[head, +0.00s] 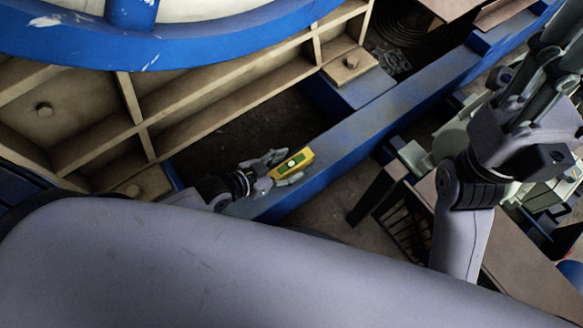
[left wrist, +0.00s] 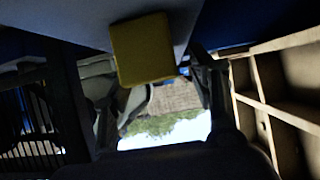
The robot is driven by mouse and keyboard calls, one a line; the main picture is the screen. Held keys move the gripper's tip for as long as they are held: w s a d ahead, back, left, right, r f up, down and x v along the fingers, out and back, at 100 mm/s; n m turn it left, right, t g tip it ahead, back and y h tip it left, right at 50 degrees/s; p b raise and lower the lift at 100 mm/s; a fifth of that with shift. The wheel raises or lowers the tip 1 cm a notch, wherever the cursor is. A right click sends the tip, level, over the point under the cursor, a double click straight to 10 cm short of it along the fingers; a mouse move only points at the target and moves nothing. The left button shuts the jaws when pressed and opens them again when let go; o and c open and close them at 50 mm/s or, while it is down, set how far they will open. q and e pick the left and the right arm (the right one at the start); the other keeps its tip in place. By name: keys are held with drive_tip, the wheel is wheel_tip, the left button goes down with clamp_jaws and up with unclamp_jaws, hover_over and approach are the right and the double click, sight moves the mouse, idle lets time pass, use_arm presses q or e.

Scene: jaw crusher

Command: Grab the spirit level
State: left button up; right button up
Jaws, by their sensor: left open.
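The spirit level (head: 293,163) is a small yellow block with a green vial window and lies at the edge of a blue beam (head: 345,140) in the head view. My left gripper (head: 279,168) is open at its near end, with fingers on either side of it; I cannot tell whether they touch. In the left wrist view the level's yellow end face (left wrist: 143,48) shows at upper centre, just ahead of the dark fingers of my left gripper (left wrist: 160,85). My right gripper (head: 550,65) is raised at the right edge, partly cut off, away from the level.
Beige ribbed crusher frame (head: 180,105) and a large blue wheel rim (head: 150,45) stand at the left and top. A dark pit (head: 235,130) lies left of the beam. A brown tabletop (head: 520,260) and pale green machinery are at the right.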

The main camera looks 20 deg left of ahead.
use_arm(q)
drive_tip(key=shift+x, duration=1.05)
drive_tip(key=shift+r, duration=0.1)
clamp_jaws()
